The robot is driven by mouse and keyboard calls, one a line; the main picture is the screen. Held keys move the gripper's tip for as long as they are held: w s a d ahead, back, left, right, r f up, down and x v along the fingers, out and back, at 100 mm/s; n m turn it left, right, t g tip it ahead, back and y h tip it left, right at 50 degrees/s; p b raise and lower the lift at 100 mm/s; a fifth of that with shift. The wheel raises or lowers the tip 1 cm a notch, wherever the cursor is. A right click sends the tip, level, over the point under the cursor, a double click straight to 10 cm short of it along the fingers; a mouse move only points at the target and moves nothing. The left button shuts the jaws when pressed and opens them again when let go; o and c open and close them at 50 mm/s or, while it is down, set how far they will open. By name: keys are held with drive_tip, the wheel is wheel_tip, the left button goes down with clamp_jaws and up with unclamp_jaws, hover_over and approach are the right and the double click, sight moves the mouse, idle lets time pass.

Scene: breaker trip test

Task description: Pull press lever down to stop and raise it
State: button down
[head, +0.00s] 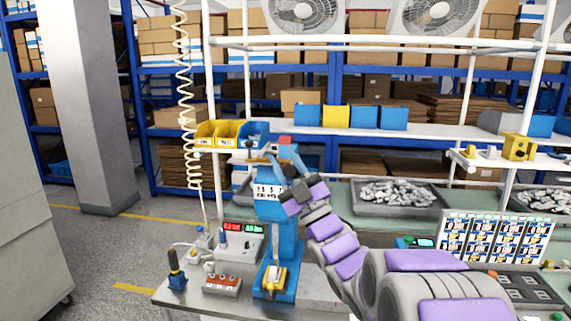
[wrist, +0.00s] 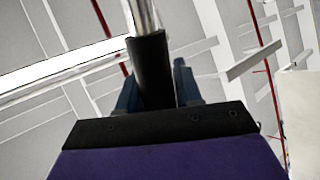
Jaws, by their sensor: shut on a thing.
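The blue press (head: 284,245) stands on the grey bench, with a yellow part (head: 272,279) at its base. Its lever (wrist: 143,18) shows in the wrist view as a metal rod with a black grip (wrist: 152,70). My gripper (wrist: 155,88) is shut on the black grip, with a dark blue finger on each side of it. In the head view my gripper (head: 284,160) is at the top of the press, and the lever is mostly hidden behind it and my arm. The wrist camera faces up toward the ceiling.
A coiled cable (head: 186,100) hangs behind at left. Yellow and blue bins (head: 226,130) stand on the shelf behind. Trays of parts (head: 400,196) lie to the right.

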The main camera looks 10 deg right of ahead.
drive_tip(key=shift+w+f, duration=0.1)
drive_tip(key=shift+f, duration=0.25)
drive_tip(key=c, duration=1.1)
unclamp_jaws()
drive_tip(key=shift+o, duration=1.3)
drive_tip(key=shift+r, duration=0.15)
